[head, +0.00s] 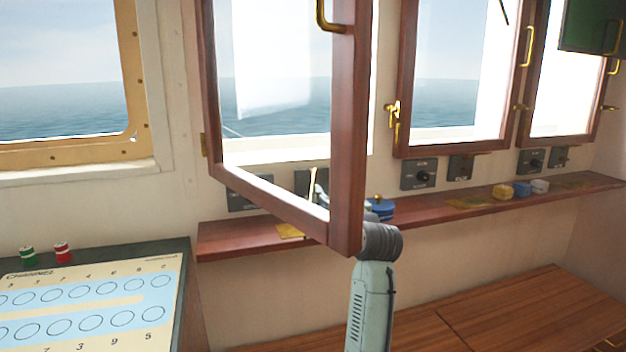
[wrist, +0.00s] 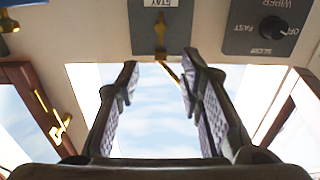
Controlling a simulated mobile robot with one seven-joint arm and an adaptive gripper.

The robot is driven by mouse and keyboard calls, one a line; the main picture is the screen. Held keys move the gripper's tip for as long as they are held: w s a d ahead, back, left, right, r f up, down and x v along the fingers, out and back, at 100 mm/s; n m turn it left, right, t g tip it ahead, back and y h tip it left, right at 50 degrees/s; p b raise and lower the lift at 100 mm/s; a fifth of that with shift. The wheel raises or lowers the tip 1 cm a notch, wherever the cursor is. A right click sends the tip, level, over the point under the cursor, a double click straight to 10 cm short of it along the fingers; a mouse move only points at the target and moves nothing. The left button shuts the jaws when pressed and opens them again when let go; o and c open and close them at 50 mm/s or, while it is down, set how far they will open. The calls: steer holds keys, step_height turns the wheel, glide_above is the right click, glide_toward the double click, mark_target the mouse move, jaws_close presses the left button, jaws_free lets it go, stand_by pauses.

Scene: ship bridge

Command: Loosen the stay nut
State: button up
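In the wrist view, a grey plate with an upside-down STAY label (wrist: 161,3) is at the top middle. A brass stay nut (wrist: 160,30) stands on it, with a thin brass rod (wrist: 170,73) slanting away below. My gripper (wrist: 160,62) is open, its two dark fingers apart and pointing toward the plate. The nut shows between and just beyond the fingertips. I see no contact.
The sash juts into the room close to my arm. A wooden shelf (head: 440,215) under the windows carries a yellow item (head: 502,192), a blue item (head: 521,188) and other small things. A wiper switch panel (wrist: 268,28) sits beside the stay plate. A chart board (head: 85,310) is at lower left.

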steer(key=shift+p+x, duration=1.6)
steer(key=shift+x, duration=3.45)
steer(key=shift+c, duration=0.5)
